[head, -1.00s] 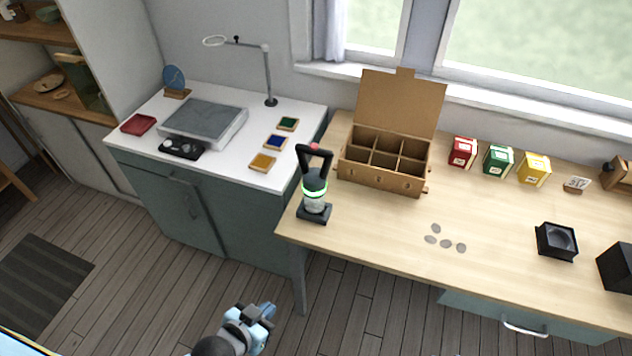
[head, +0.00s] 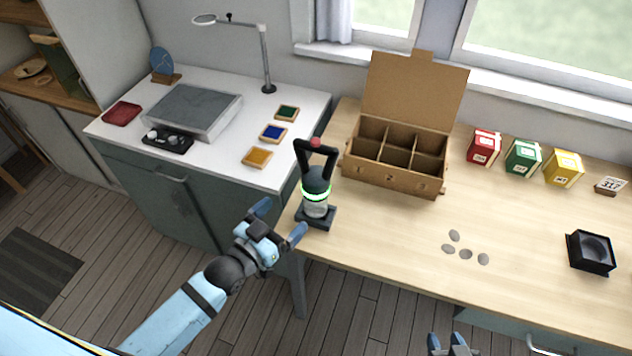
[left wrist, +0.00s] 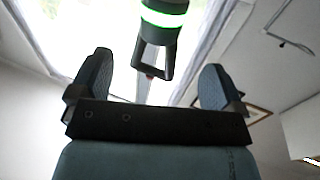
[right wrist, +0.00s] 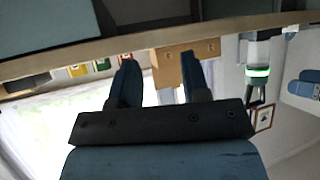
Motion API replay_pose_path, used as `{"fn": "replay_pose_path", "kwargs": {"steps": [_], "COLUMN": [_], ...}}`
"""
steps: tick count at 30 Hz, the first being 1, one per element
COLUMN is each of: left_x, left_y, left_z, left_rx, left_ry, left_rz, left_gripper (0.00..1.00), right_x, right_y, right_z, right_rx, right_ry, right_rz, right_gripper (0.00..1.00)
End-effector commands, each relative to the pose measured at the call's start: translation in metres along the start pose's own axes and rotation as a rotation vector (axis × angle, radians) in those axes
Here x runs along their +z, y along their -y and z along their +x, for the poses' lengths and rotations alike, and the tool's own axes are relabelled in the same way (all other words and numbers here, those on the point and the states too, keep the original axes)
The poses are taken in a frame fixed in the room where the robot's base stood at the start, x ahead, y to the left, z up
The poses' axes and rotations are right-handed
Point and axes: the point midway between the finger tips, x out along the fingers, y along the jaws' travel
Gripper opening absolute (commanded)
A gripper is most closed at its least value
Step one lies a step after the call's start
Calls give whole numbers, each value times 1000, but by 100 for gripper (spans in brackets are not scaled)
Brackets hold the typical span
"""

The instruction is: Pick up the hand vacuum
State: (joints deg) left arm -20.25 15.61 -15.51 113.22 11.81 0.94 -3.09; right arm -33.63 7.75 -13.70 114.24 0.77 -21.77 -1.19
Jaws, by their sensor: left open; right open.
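The hand vacuum (head: 316,190) stands upright on a dark base (head: 315,216) at the left end of the wooden table. It has a black loop handle with a red button on top and a glowing green ring. My left gripper (head: 278,220) is open and empty, just left of and in front of the vacuum, apart from it. In the left wrist view the vacuum (left wrist: 161,20) shows beyond the open fingers. My right gripper (head: 447,342) is open and empty at the table's front edge. The right wrist view shows the vacuum (right wrist: 258,72) off to the right.
An open six-compartment wooden box (head: 395,180) stands right of the vacuum. Several grey discs (head: 465,254) lie mid-table, with a black square holder (head: 590,252) farther right. Red (head: 484,147), green (head: 523,157) and yellow (head: 563,168) boxes line the back. A white-topped cabinet (head: 215,165) adjoins on the left.

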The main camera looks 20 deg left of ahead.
Motion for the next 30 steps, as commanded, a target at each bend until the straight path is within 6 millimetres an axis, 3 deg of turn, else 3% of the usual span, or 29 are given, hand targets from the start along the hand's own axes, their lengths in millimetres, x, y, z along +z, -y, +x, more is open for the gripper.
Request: {"fn": "replay_pose_path", "kwargs": {"steps": [6,9,17,24,30], "left_x": [-3,-2,-3,-5,-4], "left_y": [0,1,2,7,6], "left_z": [45,61,81,116,128], "left_rx": [-1,-1,-1,-1,0], "left_ry": [0,1,3,3,4], "left_rz": [0,1,1,0,0], "left_gripper": [94,94,94,94,94], "right_x": [14,11,4,0,-1], "right_y": [4,3,-1,-1,0], "right_z": [-16,-16,-14,-18,-18], "right_rx": [-5,-3,3,3,2], "right_ry": [37,32,24,28,27], "right_rz": [4,3,0,0,1], "right_gripper": [43,43,43,43,43]}}
